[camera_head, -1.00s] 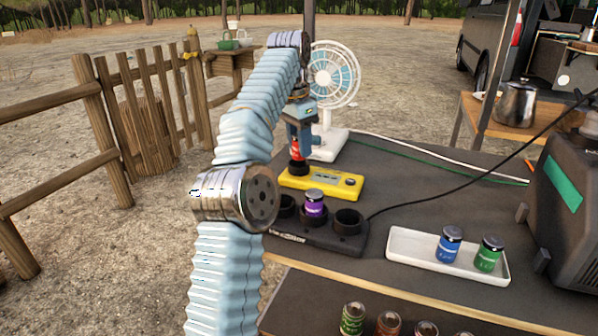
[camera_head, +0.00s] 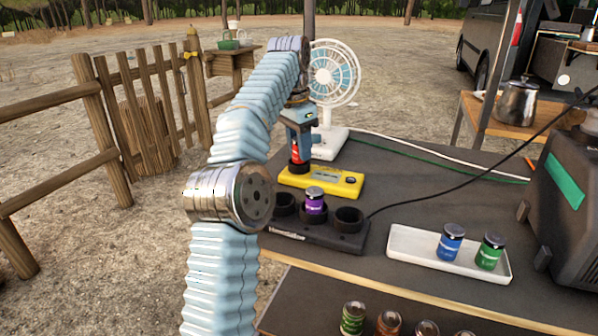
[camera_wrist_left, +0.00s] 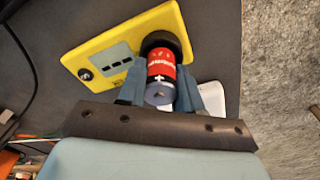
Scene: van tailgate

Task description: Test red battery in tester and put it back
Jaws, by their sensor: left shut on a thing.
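The red battery (camera_head: 296,154) stands upright at the black round socket of the yellow tester (camera_head: 335,183). My left gripper (camera_head: 299,143) is shut on the red battery from above. In the left wrist view the red battery (camera_wrist_left: 161,72) is between the two fingers, with its lower end inside the black ring of the tester (camera_wrist_left: 107,55). I cannot tell whether it is fully seated. The black charger dock (camera_head: 300,243) in front has a purple battery (camera_head: 314,200) in its middle socket; the left and right sockets look empty. My right gripper is not in view.
A white tray (camera_head: 410,256) holds a blue battery (camera_head: 449,242) and a green battery (camera_head: 489,250). A white fan (camera_head: 333,80) stands behind the tester. A black cable crosses the table from the dock. Several jars or cans stand on a lower surface in front.

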